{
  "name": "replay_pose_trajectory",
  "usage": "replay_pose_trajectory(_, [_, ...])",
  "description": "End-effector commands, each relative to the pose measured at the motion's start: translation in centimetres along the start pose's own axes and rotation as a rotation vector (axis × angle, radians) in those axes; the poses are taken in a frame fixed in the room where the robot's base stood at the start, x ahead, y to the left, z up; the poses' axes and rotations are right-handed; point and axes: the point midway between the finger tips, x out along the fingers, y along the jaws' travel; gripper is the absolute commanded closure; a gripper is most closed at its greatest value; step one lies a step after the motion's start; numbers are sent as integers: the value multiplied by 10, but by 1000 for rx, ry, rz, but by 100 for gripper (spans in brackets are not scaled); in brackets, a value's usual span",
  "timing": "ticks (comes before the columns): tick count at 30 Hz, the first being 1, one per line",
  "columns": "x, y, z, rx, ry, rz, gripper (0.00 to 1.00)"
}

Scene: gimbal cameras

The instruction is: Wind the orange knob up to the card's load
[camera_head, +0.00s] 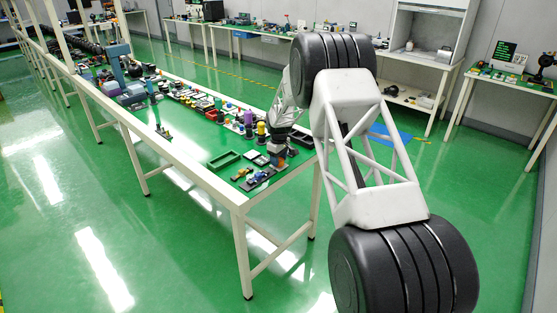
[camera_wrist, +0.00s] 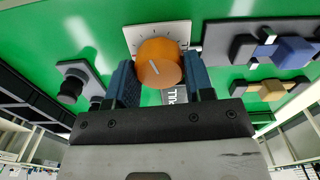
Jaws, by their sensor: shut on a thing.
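The orange knob (camera_wrist: 158,60) sits in front of a white dial plate (camera_wrist: 178,30) with dark tick marks in the wrist view. A pale pointer line on its face is slanted. My gripper (camera_wrist: 161,78) has one blue finger on each side of the knob and is shut on it. A dark card (camera_wrist: 175,97) with pale lettering shows partly between the fingers; most of it is hidden and its load cannot be read. In the head view my gripper (camera_head: 276,151) is low at the near right end of the long table; the knob is not clear there.
In the wrist view, a grey block with a dark round knob (camera_wrist: 72,88) stands at left, and blue and yellow fittings (camera_wrist: 290,50) at right.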

Motion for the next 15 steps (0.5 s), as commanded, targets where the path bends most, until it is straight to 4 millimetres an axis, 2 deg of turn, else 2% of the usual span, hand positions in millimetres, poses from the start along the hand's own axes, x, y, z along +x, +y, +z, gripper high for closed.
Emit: replay_pose_trajectory(15, [-1,1,1,490,-1,0,76])
